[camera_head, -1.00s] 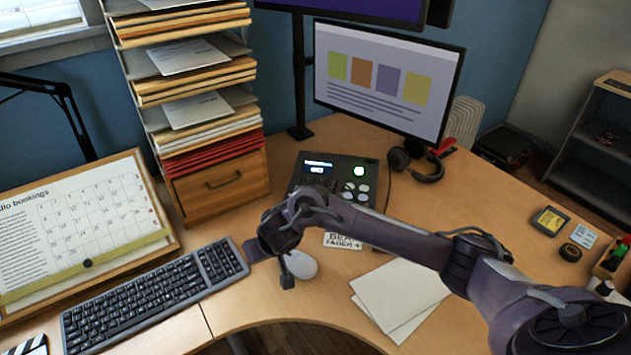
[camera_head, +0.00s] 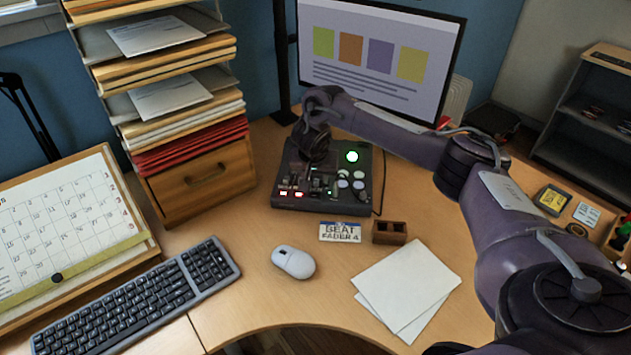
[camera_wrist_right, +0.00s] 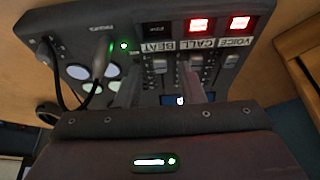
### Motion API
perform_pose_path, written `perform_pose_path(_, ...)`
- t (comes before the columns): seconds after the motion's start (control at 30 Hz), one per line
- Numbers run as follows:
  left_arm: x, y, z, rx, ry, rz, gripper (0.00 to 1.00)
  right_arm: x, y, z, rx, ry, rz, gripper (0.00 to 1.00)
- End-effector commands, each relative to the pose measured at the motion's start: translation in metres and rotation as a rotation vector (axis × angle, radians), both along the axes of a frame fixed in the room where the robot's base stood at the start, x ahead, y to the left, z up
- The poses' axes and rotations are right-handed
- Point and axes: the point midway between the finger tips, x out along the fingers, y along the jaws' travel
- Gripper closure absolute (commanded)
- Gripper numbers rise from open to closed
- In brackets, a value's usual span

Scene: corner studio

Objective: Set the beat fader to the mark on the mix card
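The dark mixer (camera_head: 330,200) stands on the desk below the monitor. The mix card (camera_head: 341,232) lies in front of it and reads "BEAT FADER 4". In the right wrist view the beat fader (camera_wrist_right: 160,65) has a grey cap, beside the label BEAT. My right gripper (camera_head: 314,150) is low over the mixer, pointing down. In the wrist view its two fingers (camera_wrist_right: 161,84) are apart, one on each side of the beat fader's track. Whether they touch the cap I cannot tell. The right finger is close to the call fader (camera_wrist_right: 196,62). My left gripper is not in view.
The voice fader (camera_wrist_right: 228,64) is beside the call fader, with lit red buttons near. A cable plug (camera_wrist_right: 102,60) stands up from the mixer. A small brown block (camera_head: 389,232), mouse (camera_head: 293,262) and white papers (camera_head: 407,290) lie in front. A drawer unit (camera_head: 205,180) is left.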

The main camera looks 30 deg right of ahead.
Motion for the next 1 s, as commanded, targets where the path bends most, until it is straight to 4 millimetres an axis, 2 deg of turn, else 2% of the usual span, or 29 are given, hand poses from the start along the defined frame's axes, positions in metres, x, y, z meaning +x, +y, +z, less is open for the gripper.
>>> perform_pose_path(0.13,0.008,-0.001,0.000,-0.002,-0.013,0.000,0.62,0.004,-0.003,-0.011,-0.001,-0.001,0.000,0.65)
perform_pose_path(0.43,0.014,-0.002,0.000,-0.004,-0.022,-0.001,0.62,0.005,-0.004,-0.014,-0.001,-0.002,0.001,0.65)
perform_pose_path(0.7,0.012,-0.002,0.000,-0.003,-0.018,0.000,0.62,0.005,-0.004,-0.014,-0.001,-0.002,0.001,0.99)
perform_pose_path(1.0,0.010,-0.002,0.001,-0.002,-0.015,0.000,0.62,0.005,-0.004,-0.013,-0.001,-0.002,0.001,1.00)
